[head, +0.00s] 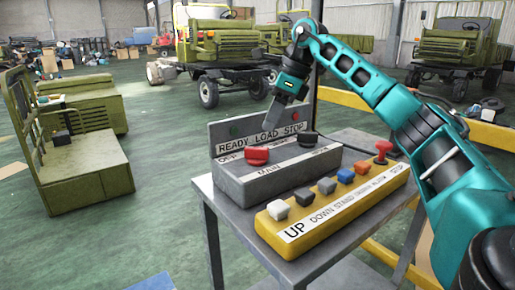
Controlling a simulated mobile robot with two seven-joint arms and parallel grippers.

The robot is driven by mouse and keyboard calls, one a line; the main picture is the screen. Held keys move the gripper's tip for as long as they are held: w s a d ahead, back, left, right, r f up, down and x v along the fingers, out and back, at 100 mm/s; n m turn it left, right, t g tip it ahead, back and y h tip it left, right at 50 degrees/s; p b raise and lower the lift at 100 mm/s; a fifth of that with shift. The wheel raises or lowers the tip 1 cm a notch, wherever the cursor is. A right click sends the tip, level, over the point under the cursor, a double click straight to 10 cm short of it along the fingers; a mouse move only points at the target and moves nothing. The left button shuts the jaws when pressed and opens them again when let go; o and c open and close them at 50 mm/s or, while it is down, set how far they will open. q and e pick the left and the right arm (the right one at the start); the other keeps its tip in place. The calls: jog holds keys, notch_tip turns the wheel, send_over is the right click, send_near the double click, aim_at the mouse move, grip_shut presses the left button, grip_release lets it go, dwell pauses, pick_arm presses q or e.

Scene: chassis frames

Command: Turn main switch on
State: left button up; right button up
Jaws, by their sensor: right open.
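The main switch is a red knob (257,155) on top of a grey control box (262,187) whose front is labelled MAIN. My right gripper (271,120) points down above and slightly right of the red knob, apart from it, close to the upright panel marked READY LOAD STOP (240,144). Its fingers overlap in this view, and it is open with nothing seen in it. A black knob (307,139) sits on the same box, right of the red one. My left gripper is not in view.
A yellow button box (268,228) with several buttons and a red knob (383,148) stands in front of the grey box on a grey metal table (224,212). A yellow rail (470,128) runs behind.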

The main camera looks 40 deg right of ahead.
aim_at(258, 147)
jog(key=b+x, duration=0.1)
jog(key=x, duration=0.7)
jog(key=shift+w, duration=0.15)
grip_shut()
